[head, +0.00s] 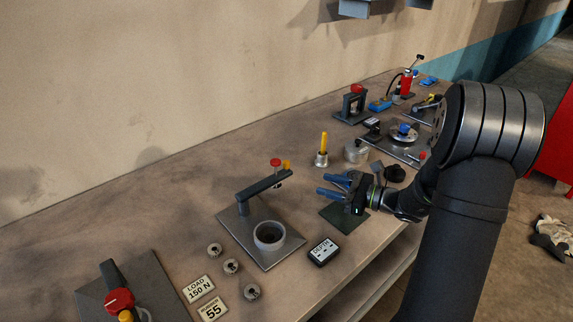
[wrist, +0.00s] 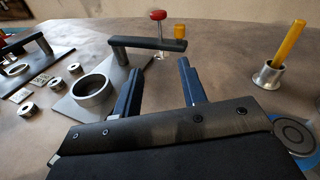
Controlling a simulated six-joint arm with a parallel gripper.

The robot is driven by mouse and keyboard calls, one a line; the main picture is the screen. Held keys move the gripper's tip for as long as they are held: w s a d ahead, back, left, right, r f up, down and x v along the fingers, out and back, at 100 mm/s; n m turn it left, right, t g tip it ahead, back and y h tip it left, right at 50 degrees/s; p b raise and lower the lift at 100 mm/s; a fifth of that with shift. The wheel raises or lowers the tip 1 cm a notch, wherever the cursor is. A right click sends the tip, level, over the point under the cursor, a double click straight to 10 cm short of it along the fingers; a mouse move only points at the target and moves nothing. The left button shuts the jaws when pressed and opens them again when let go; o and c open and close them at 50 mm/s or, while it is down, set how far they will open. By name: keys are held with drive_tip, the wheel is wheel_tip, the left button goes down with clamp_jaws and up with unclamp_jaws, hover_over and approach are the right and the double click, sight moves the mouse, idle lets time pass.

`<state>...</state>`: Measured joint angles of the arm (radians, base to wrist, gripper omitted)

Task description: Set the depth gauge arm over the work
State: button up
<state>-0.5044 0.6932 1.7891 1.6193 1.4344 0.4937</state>
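The depth gauge stands on a grey plate (head: 236,227). Its dark horizontal gauge arm (head: 262,187) runs from a post, and its free end carries a red-topped plunger (head: 275,163) and a yellow knob (head: 287,163). That end lies off the plate's far right side, away from the metal ring-shaped work (head: 268,236), which sits on the plate. In the wrist view the gauge arm (wrist: 148,42) is ahead and the ring (wrist: 94,88) is to the left. My gripper (head: 320,183) has blue fingers, open and empty, just right of the plunger end; the fingers (wrist: 158,72) point towards it, apart from it.
A small DEPTH readout (head: 323,252) lies right of the plate. Several small rings (head: 231,266) and label cards (head: 199,288) lie in front. A yellow-handled tool in a metal cup (head: 322,150) stands behind my gripper. A dark green mat (head: 343,217) lies below it.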

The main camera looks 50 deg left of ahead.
drive_tip(key=w+d+m+t+y, duration=0.1)
drive_tip(key=w+m+y, duration=0.1)
drive_tip(key=m, duration=0.1)
approach(286, 162)
drive_tip(key=shift+t, duration=0.4)
drive_tip(key=x, duration=1)
drive_tip(key=shift+s+f, duration=0.1)
drive_tip(key=shift+f, duration=0.25)
clamp_jaws()
